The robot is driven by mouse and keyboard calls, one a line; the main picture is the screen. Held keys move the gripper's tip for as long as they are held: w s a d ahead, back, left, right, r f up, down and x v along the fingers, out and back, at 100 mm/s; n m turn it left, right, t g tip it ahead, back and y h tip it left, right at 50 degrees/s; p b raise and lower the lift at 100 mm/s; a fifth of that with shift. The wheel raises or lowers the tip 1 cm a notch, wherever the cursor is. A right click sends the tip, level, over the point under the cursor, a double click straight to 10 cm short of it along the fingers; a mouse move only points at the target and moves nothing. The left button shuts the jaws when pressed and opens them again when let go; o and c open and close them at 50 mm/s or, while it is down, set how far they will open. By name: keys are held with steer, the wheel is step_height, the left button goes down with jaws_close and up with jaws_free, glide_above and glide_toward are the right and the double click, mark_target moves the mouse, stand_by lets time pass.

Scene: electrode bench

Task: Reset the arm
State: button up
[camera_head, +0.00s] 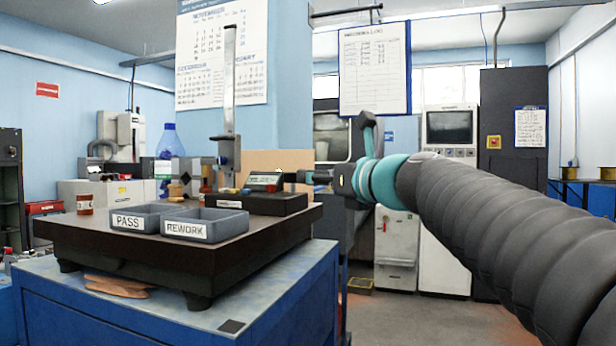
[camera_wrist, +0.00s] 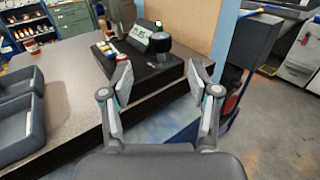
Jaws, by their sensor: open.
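My gripper (camera_wrist: 161,85) is open in the wrist view, its two fingers apart with nothing between them. It hangs above the right edge of the dark bench plate (camera_wrist: 75,105). In the head view my arm, in a grey ribbed sleeve, reaches in from the right. Its teal wrist is just right of the plate (camera_head: 130,246); the fingers are hard to make out there. A black instrument (camera_head: 262,201) with a small green display (camera_head: 264,178) sits on the plate, and it also shows beyond the fingers in the wrist view (camera_wrist: 150,75).
Grey PASS (camera_head: 140,222) and REWORK (camera_head: 200,228) trays stand at the plate's front. A small brown jar (camera_head: 84,204) is at the left. A tall height gauge (camera_head: 229,100) rises at the back. The blue cabinet (camera_head: 265,300) supports the plate; floor shows to its right.

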steer(key=shift+s+d, duration=0.35)
steer(key=shift+s, duration=0.2)
steer(key=s+d+f+n+g+h, duration=0.1)
steer(key=s+f+n+g+h, duration=0.15)
steer(key=f+n, duration=0.75)
steer(key=s+d+f+n+g+h, duration=0.1)
steer(key=s+f+n+g, duration=0.2)
steer(key=f+n, duration=0.7)
steer(key=s+d+f+n+g+h, duration=0.2)
steer(key=s+d+f+n+h, duration=0.1)
steer(key=s+f, duration=0.8)
steer(key=s+d+f+n+g+h, duration=0.1)
steer(key=s+d+f+n+h, duration=0.3)
steer(key=s+f, duration=0.7)
steer(key=d+n, duration=0.2)
steer(key=d, duration=0.2)
steer(key=shift+s+d+g, duration=0.2)
steer(key=shift+d+g, duration=0.05)
steer(key=shift+g, duration=0.1)
